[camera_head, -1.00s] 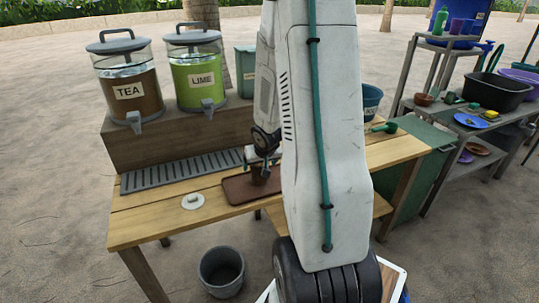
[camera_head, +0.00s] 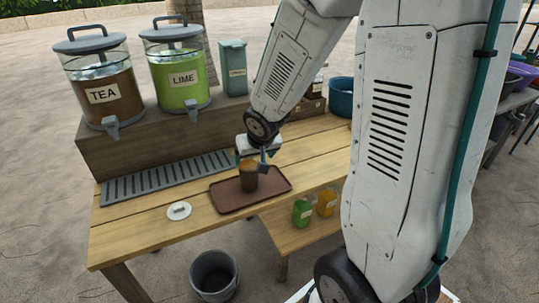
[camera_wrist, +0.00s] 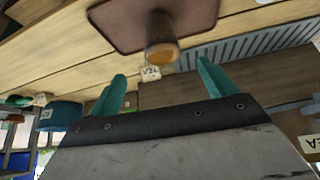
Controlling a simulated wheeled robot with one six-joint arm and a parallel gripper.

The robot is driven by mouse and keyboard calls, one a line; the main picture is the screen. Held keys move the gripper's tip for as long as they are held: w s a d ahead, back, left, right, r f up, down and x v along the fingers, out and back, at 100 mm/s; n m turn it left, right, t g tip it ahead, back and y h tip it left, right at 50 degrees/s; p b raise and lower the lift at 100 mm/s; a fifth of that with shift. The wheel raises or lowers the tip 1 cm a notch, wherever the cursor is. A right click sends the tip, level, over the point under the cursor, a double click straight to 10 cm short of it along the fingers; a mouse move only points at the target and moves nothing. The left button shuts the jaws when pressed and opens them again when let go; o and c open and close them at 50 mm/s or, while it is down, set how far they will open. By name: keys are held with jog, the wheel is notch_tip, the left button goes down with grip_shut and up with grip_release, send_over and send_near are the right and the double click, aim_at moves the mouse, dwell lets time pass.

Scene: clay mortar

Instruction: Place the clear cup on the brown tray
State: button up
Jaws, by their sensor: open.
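The clear cup (camera_head: 249,180), filled with brown drink, stands upright on the brown tray (camera_head: 221,200), near the tray's middle. In the wrist view the cup (camera_wrist: 161,45) lies just beyond my fingertips, on the tray (camera_wrist: 115,30). My gripper (camera_head: 255,158) is open, with its teal fingers close behind and above the cup in the head view. In the wrist view the two fingers of my gripper (camera_wrist: 162,70) are spread apart with nothing held between them.
A grey slotted drip grate (camera_head: 165,180) lies behind the tray. TEA (camera_head: 103,95) and LIME (camera_head: 182,78) dispensers stand on the raised shelf. A white disc (camera_head: 179,211) lies left of the tray. A grey bucket (camera_head: 213,277) stands below.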

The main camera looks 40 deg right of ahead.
jog(key=s+a+r+n+g, duration=0.1)
jog(key=s+a+r, duration=0.2)
jog(key=s+r, duration=0.2)
jog(key=s+a+r+n+g+y, duration=0.1)
jog(key=s+r, duration=0.5)
jog(key=s, duration=0.6)
jog(key=s+a+r+n+g, duration=0.1)
jog(key=s+a+r+g, duration=0.1)
jog(key=s+a+r, duration=0.3)
jog(key=s, duration=0.3)
jog(key=shift+s+a+r+g+y, duration=0.15)
jog(key=shift+s+a+g+y, duration=0.15)
jog(key=shift+a+y, duration=0.1)
